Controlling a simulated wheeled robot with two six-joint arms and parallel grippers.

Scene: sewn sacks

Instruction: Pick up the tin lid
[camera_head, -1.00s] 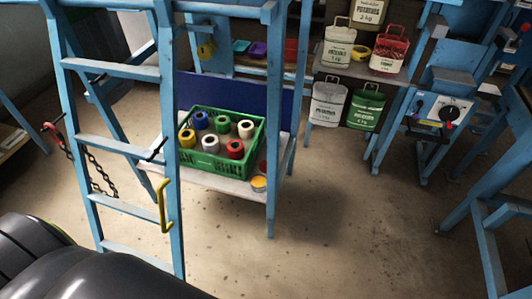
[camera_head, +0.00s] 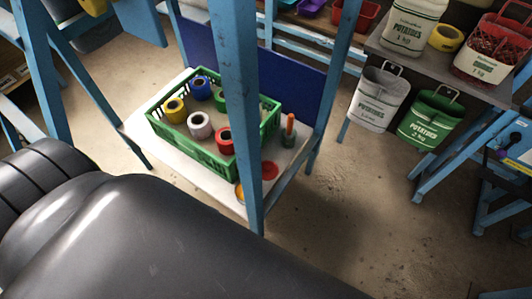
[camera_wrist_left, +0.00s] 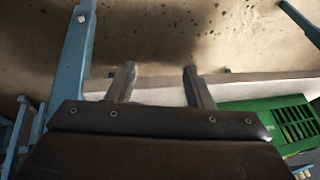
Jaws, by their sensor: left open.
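A flat red disc, which looks like the tin lid (camera_head: 269,170), lies on the white shelf board (camera_head: 150,133) near its front right corner, just right of a blue post. An open tin (camera_head: 239,193) with orange-yellow contents stands at the shelf's front edge, partly hidden by that post. My left gripper (camera_wrist_left: 160,69) is open in the left wrist view, with nothing between its fingers; floor and the shelf's pale edge show beyond them. The lid is not visible in that view. In the head view my dark arm fills the lower left and its gripper is hidden. My right gripper is not in view.
A green crate (camera_head: 190,153) with several coloured spools stands left of the lid; it also shows in the wrist view (camera_wrist_left: 268,120). A green jar with an orange handle (camera_head: 289,132) stands behind the lid. The blue post (camera_head: 243,110) rises in front. Potato sacks hang at right.

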